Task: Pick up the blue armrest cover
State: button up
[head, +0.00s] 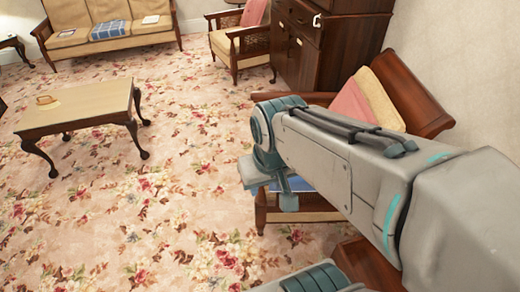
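A blue patch of cloth (301,184) shows just below my arm, at the near wooden armchair. My arm and gripper hide most of it, so I cannot tell its full shape or whether it is the armrest cover. My gripper (286,197) hangs down beside this patch, over the front of the chair. Whether its fingers touch the cloth is hidden. Another blue cloth, with a plaid pattern (110,29), lies on the seat of the sofa at the back left, far from my gripper.
The near armchair (425,100) has a pink cushion (352,104). A dark cabinet (325,45) and another armchair (238,45) stand behind. The floral carpet (180,190) between is clear.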

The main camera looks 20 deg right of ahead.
aim_at(297, 184)
jog(key=u, duration=0.05)
jog(key=i, duration=0.95)
jog(key=z, duration=1.9)
